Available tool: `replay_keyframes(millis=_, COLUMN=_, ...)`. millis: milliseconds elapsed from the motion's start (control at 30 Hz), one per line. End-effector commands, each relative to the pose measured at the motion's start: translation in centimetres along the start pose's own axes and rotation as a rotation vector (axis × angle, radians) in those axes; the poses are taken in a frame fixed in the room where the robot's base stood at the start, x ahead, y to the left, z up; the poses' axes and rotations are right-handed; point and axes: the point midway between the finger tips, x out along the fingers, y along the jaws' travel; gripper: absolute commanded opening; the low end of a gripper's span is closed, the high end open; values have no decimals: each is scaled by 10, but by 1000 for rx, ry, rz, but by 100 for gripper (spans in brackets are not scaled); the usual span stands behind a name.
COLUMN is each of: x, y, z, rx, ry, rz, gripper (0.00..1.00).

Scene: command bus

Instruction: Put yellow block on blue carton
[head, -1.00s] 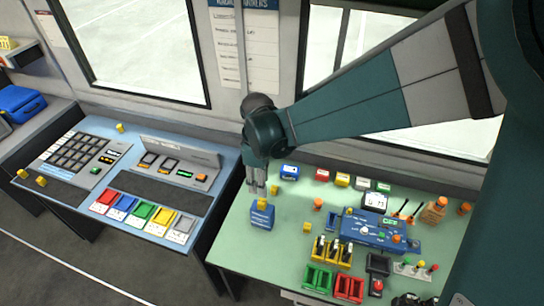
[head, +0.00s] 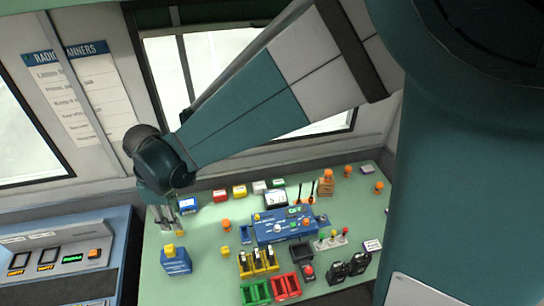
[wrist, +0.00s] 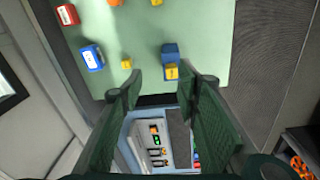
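A blue carton (head: 177,265) stands near the left edge of the green table, with a yellow block (head: 170,249) on top of it. In the wrist view the carton (wrist: 170,52) and the yellow block (wrist: 171,72) show just beyond the fingertips. My gripper (head: 165,224) is above and behind the carton in the head view, clear of it. In the wrist view my gripper (wrist: 163,93) is open, with nothing between the fingers. Other small yellow blocks lie on the table, one (head: 180,232) behind the carton and one (head: 226,251) to its right.
A blue control box (head: 284,230) with knobs, yellow holders (head: 258,262) and green (head: 255,292) and red (head: 286,286) trays are to the right. A blue labelled box (head: 188,203) stands behind. A console (head: 70,255) is left, across a gap.

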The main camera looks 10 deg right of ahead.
Motion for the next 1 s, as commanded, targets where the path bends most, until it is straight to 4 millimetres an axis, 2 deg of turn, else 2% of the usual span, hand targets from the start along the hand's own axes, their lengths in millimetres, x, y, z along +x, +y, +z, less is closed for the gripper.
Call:
replay_keyframes(millis=33, x=-8, y=4, z=12, rx=33, ry=7, rz=9, gripper=32)
replay_keyframes(millis=500, x=-70, y=26, z=106, rx=337, ry=91, rz=99, gripper=32)
replay_keyframes(millis=1000, x=-118, y=24, z=205, rx=656, ry=185, rz=195, gripper=32)
